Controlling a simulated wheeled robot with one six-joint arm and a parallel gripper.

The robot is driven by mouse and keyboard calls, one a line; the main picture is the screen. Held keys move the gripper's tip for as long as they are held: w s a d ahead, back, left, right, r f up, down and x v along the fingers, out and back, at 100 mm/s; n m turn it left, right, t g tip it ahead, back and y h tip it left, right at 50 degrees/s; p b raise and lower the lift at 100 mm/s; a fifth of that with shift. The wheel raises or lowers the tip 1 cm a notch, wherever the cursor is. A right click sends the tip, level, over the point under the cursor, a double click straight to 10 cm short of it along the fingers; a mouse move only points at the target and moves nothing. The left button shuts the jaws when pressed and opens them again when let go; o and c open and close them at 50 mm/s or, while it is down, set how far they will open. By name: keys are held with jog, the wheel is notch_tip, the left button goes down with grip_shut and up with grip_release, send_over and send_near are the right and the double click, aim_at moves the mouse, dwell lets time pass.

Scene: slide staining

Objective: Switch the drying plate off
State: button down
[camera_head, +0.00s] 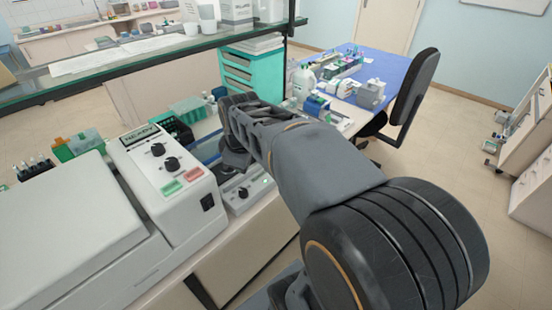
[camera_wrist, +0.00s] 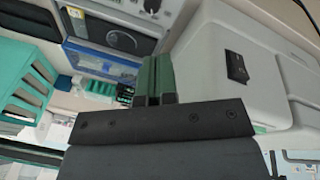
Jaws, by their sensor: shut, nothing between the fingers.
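The drying plate is a low pale box (camera_head: 232,207) with a dark round knob on its front panel, beside the white machine. A small greenish spot shows right of the knob in the head view; I cannot tell whether it is a lit lamp. In the wrist view, the drying plate (camera_wrist: 92,28) lies upper left, with its knob and a small dark part near the top edge. My gripper (camera_head: 234,166) is above its rear part in the head view. In the wrist view, the gripper (camera_wrist: 155,60) has its green-grey fingers together and empty. Contact cannot be told.
A white machine (camera_head: 190,222) marked READY, with two knobs, red and green buttons and a black side switch, stands close left. Teal drawers (camera_head: 250,70) and a glass shelf (camera_head: 150,55) are behind.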

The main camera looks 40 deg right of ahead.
jog(key=s+a+f+m+t, duration=0.1)
jog(key=s+a+f+m, duration=0.2)
jog(key=s+a+m, duration=0.4)
jog(key=shift+m, duration=0.3)
jog(key=shift+a, duration=0.1)
